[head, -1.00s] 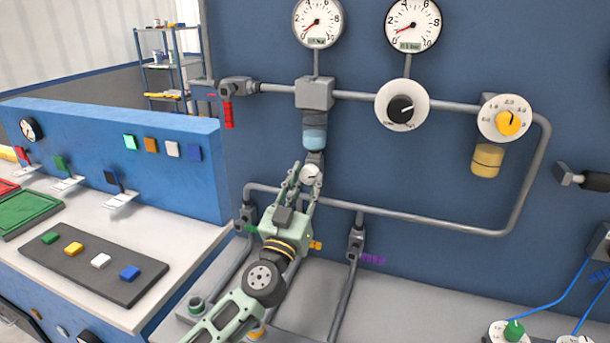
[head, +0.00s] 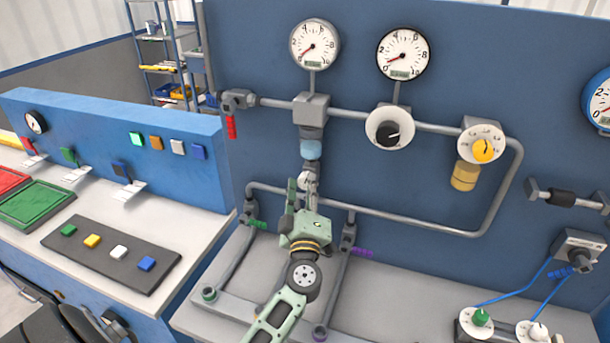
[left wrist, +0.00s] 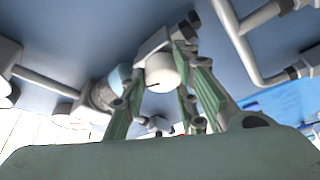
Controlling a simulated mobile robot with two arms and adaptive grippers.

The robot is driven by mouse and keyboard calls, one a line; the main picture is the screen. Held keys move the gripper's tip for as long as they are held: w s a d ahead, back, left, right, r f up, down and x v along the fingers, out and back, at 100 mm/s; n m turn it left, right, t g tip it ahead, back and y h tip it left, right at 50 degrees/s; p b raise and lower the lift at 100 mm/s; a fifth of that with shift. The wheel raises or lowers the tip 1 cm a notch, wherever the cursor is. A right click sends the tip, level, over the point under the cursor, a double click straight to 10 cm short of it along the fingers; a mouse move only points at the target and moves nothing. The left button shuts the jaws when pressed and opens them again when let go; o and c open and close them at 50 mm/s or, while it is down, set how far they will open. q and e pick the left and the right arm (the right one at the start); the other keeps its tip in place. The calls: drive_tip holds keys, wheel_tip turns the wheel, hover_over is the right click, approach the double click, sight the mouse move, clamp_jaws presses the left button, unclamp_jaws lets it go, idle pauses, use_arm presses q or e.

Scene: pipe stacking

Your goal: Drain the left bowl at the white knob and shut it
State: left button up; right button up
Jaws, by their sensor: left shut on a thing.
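The left bowl (head: 311,149) hangs under the grey filter block on the pipe; its lower part is light blue. The white knob (head: 306,180) sits just below it. My left gripper (head: 305,187) reaches up from below and is shut on the white knob, its fingers partly covering it. In the left wrist view the knob's round white face (left wrist: 161,73), with a short dark mark, shows between the fingers, and the bowl (left wrist: 106,92) is beside it. My right gripper is not in view.
A yellow bowl (head: 465,176) hangs farther right under a dial with a yellow knob (head: 483,151). Two gauges stand above the pipe. A green-handled valve (head: 256,224) and a purple-handled valve (head: 361,252) flank my left arm. The bench at right of my arm has bare room.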

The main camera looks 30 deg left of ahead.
use_arm(q)
drive_tip(key=shift+w+d+r+n+g+p, duration=0.1)
drive_tip(key=shift+r+n+g+p, duration=0.15)
drive_tip(key=shift+n+p, duration=0.55)
drive_tip(key=shift+a+r+n+g+p, duration=0.1)
drive_tip(key=shift+n+g+p, duration=0.2)
drive_tip(key=shift+n+p, duration=0.55)
drive_tip(key=shift+w+d+r+n+g+p, duration=0.1)
drive_tip(key=shift+r+n+g+p, duration=0.15)
drive_tip(key=shift+n+p, duration=0.55)
drive_tip(key=o, duration=1)
drive_tip(key=shift+s+f, duration=0.1)
drive_tip(key=shift+f, duration=0.1)
drive_tip(key=v, duration=0.7)
drive_tip(key=shift+s+d, duration=0.15)
drive_tip(key=shift+s, duration=0.05)
